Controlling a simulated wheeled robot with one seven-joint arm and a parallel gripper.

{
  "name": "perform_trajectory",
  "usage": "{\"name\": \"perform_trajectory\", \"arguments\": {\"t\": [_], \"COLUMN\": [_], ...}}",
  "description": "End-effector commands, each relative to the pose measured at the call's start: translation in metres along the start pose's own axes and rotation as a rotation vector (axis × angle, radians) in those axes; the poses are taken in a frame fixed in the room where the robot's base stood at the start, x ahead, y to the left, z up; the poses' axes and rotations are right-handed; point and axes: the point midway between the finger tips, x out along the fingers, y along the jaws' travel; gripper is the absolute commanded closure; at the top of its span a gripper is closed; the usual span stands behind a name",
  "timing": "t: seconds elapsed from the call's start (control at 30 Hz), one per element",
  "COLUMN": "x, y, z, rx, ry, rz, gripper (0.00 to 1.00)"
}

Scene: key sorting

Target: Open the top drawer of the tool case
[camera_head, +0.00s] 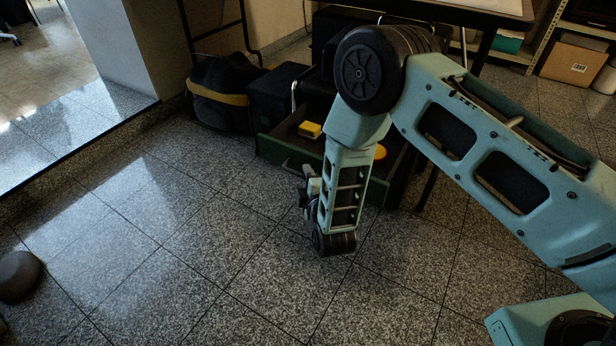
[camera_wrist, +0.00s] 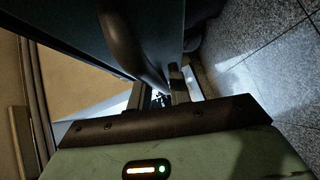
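The dark tool case (camera_head: 317,86) stands on the floor under a table in the head view, largely hidden behind my arm. A dark green drawer (camera_head: 284,152) juts out from it toward me, standing open. A yellow block (camera_head: 310,129) and a round orange-yellow thing (camera_head: 380,152) show in it. My gripper (camera_head: 307,188) is in front of the drawer front, low, and partly hidden by my wrist. In the wrist view its fingers (camera_wrist: 173,92) are dim, beside a dark curved bar (camera_wrist: 122,42). I cannot tell whether they touch anything or how far apart they are.
A black bag with a yellow band (camera_head: 218,97) lies left of the case. A table leg (camera_head: 428,182) stands to the right. A cardboard box (camera_head: 571,66) sits on a shelf at the back right. The tiled floor in front and to the left is mostly clear.

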Motion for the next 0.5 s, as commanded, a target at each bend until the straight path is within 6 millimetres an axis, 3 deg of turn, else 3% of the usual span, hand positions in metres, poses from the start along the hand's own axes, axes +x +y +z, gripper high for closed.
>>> {"name": "perform_trajectory", "arguments": {"t": [0.27, 0.5], "x": [-0.01, -0.057], "y": [0.001, 0.002], "z": [-0.001, -0.002], "rx": [-0.002, -0.004], "ry": [0.001, 0.004], "rz": [-0.003, -0.007], "gripper": [0.8, 0.8]}}
